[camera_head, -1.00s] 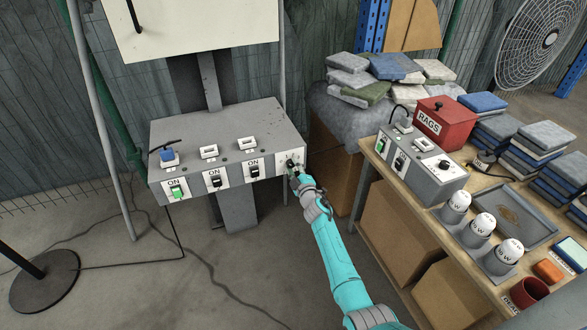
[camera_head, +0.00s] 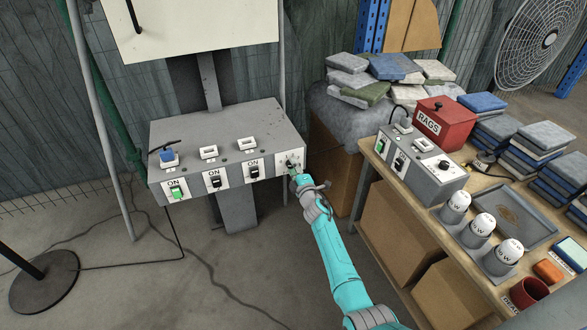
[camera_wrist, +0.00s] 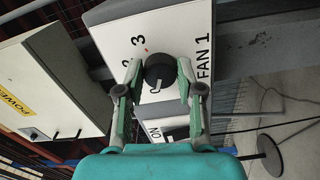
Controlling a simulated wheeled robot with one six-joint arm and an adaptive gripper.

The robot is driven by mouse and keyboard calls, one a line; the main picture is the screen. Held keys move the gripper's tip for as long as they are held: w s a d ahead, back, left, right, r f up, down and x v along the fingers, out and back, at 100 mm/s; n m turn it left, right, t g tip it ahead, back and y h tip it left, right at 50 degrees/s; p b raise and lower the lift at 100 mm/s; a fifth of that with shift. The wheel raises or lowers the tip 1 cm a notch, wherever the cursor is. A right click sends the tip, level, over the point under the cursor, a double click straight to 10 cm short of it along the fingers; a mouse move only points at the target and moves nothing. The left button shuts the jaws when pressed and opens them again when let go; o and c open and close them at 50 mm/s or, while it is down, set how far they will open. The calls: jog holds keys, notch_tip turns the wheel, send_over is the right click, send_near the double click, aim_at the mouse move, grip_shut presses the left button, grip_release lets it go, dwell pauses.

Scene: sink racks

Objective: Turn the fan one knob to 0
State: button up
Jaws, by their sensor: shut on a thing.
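The fan one knob (camera_wrist: 158,66) is a dark round knob on a white panel marked FAN 1. In the wrist view, the numbers 2 and 3 show to its left and a small red mark sits at its upper left. In the head view my gripper (camera_head: 294,170) reaches the right end of the grey control box (camera_head: 225,125) and mostly hides the knob.
Several ON switches (camera_head: 215,181) line the box front left of the knob. A wooden table (camera_head: 385,190) on the right holds a second switch box (camera_head: 425,170), a red RAGS box (camera_head: 440,120) and bulbs. Floor between them is open.

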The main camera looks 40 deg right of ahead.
jog(key=shift+a, duration=0.1)
jog(key=o, duration=1.2)
jog(key=shift+c, duration=0.2)
jog(key=shift+s, duration=0.1)
jog(key=v, duration=1.1)
jog(key=shift+s, duration=0.4)
jog(key=shift+a, duration=0.1)
